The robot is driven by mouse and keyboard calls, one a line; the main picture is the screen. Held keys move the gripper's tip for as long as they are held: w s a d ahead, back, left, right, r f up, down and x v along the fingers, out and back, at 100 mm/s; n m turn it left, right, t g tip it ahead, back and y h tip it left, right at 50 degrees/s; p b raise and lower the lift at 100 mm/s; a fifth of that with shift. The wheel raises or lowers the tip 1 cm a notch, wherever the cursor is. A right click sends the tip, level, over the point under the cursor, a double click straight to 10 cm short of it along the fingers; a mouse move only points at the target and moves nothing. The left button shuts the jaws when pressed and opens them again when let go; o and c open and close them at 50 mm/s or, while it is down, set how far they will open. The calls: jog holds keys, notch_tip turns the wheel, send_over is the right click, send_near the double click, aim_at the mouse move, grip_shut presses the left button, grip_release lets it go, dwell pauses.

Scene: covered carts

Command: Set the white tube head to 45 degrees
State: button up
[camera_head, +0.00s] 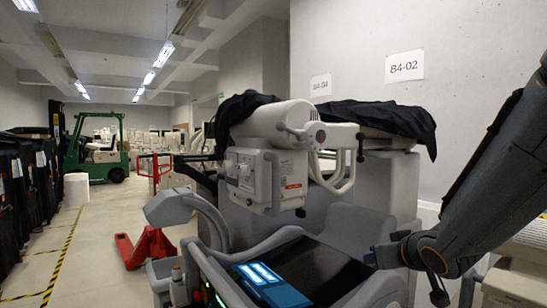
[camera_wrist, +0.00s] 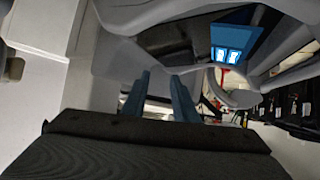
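The white tube head (camera_head: 282,122) is a thick pale cylinder in the middle of the head view, lying roughly level. A boxy white housing (camera_head: 268,178) with small knobs and a red label hangs under it. A dark knob shows on its right end. My gripper (camera_head: 371,257) is low and to the right of the tube head, apart from it, over the machine's dark recess. In the wrist view my gripper (camera_wrist: 161,75) shows two bluish fingers with a gap and nothing between them. The tube head cannot be made out clearly in the wrist view.
Black cloth (camera_head: 385,116) drapes the machine behind the tube head. A blue lit panel (camera_head: 268,283) lies at its front; it also shows in the wrist view (camera_wrist: 232,42). A curved grey arm (camera_head: 185,208) stands left. A red pallet jack (camera_head: 147,247) and green forklift (camera_head: 95,148) are beyond.

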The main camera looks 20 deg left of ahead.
jog(key=a+r+n+y+p, duration=0.25)
jog(key=a+r+y, duration=0.35)
jog(key=a+r, duration=0.55)
jog(key=n+g+y+p, duration=0.2)
jog(key=n+y, duration=0.3)
send_near(279, 173)
jog(key=x, duration=0.4)
jog(key=shift+w+r, duration=0.1)
jog(key=shift+w, duration=0.05)
jog(key=p+x, duration=0.2)
jog(key=x, duration=0.5)
grip_shut()
